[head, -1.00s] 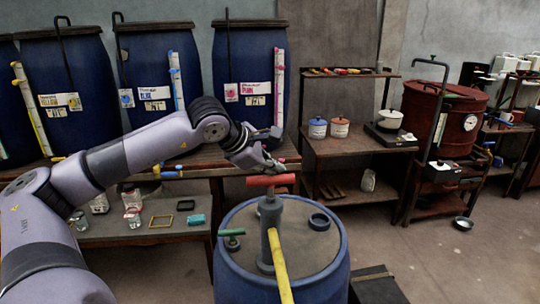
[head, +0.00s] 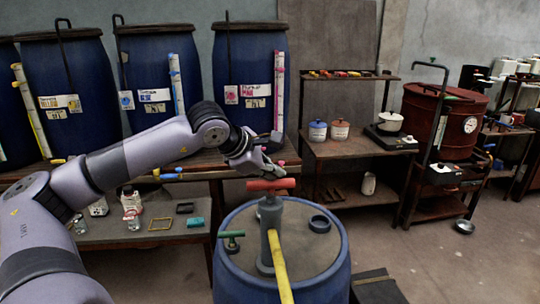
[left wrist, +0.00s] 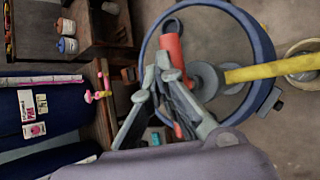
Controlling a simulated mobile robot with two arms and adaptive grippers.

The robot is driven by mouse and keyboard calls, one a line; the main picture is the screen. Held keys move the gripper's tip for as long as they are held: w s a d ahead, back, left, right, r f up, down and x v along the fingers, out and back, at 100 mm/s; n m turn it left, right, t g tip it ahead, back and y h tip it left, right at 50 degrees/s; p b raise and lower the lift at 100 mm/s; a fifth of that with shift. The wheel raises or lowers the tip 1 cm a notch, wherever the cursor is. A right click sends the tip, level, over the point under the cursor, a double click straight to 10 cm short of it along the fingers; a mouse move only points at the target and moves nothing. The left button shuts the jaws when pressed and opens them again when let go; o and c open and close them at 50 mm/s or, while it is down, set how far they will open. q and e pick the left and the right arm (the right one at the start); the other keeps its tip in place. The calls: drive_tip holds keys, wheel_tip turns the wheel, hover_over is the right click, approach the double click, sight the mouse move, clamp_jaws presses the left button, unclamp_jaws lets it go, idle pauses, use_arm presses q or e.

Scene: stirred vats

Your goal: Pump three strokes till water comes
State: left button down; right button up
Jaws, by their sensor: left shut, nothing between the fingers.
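A hand pump (head: 268,220) with a grey body stands upright on the lid of a blue drum (head: 228,285). Its red T-handle (head: 276,184) sits low, close above the body; it also shows in the left wrist view (left wrist: 172,52). A yellow pipe (head: 281,265) runs from the pump toward me. No water shows. My left gripper (head: 272,172) is shut and empty, its fingertips just above or against the red handle; I cannot tell if they touch. The fingers also show beside the handle in the left wrist view (left wrist: 158,70). My right gripper is not in view.
A green-handled fitting (head: 232,240) and a dark ring (head: 319,223) sit on the drum lid. Large blue vats (head: 160,60) stand on a bench behind my arm. The floor at right is mostly clear.

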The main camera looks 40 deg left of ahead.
use_arm(q)
drive_tip(key=shift+f+b, duration=0.3)
drive_tip(key=shift+f, duration=0.25)
drive_tip(key=shift+r, duration=0.1)
drive_tip(key=shift+w+a+r+p, duration=0.1)
drive_tip(key=shift+r+p, duration=3.5)
drive_tip(key=shift+p, duration=0.05)
wheel_tip(320, 180, up, 6)
drive_tip(key=p, duration=0.6)
hover_over(272, 182)
